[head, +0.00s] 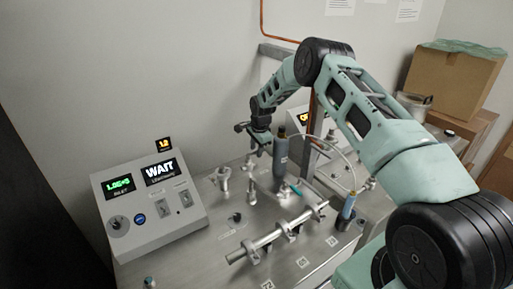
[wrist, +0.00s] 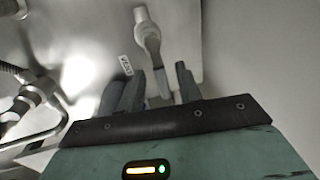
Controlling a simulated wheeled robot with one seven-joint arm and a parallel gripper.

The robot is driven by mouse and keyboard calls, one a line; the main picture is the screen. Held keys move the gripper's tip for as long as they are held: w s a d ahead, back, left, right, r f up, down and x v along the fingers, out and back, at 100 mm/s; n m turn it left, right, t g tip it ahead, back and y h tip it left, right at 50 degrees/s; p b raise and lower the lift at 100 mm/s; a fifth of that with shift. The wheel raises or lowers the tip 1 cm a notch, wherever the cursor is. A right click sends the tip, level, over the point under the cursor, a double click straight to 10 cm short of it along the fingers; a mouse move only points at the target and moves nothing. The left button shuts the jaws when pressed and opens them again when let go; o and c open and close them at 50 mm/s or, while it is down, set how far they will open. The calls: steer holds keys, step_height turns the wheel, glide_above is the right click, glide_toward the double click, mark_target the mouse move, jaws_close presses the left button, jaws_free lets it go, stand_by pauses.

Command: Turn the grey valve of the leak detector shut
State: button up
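In the wrist view a grey valve (wrist: 146,28) stands on a metal surface, with a flat grey lever (wrist: 153,62) reaching down toward my gripper (wrist: 157,84). The two dark fingers are apart, and the lever's lower end lies between them in the picture. I cannot tell whether either finger touches it. In the head view my gripper (head: 256,137) is low over the back of the bench, left of a grey upright cylinder (head: 281,156). The valve cannot be clearly picked out there. The leak detector's sloped panel (head: 150,205) reads WAIT.
A hose (wrist: 40,90) runs at the left of the wrist view. A cardboard box (head: 455,80) stands at the back right. The wall is close behind.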

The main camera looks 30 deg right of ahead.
jaws_close()
